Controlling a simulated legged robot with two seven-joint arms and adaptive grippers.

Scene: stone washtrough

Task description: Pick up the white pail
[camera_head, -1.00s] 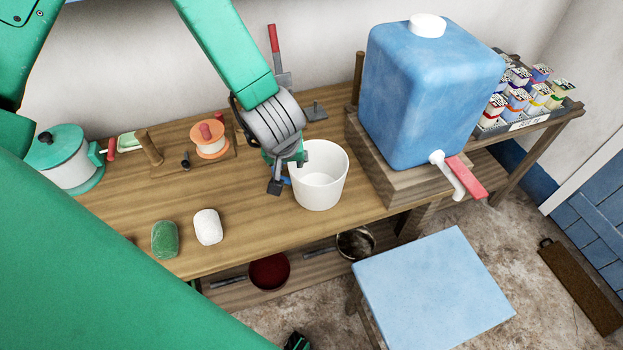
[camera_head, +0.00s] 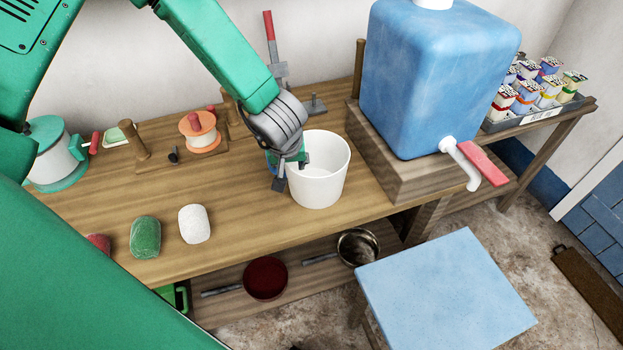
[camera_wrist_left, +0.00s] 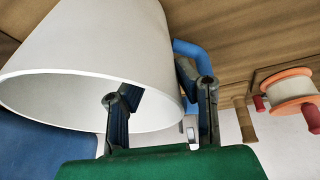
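The white pail (camera_head: 318,184) stands upright on the wooden table, left of the blue tank. My left gripper (camera_head: 292,172) is at its left rim, open, with the pail's wall between its fingers. In the left wrist view the pail (camera_wrist_left: 95,45) fills the upper left, mouth towards the camera. One finger of the left gripper (camera_wrist_left: 160,105) is inside the mouth and the other outside, with a visible gap. A curved blue bar (camera_wrist_left: 192,48), perhaps the pail's handle, shows beside the outer finger. My right gripper is not in view.
The blue tank (camera_head: 430,85) with a red-handled tap stands close on the right. An orange spool (camera_head: 200,130) stands at the back left. White (camera_head: 194,224) and green (camera_head: 145,237) lumps lie at the front left. A blue stool (camera_head: 445,290) stands in front.

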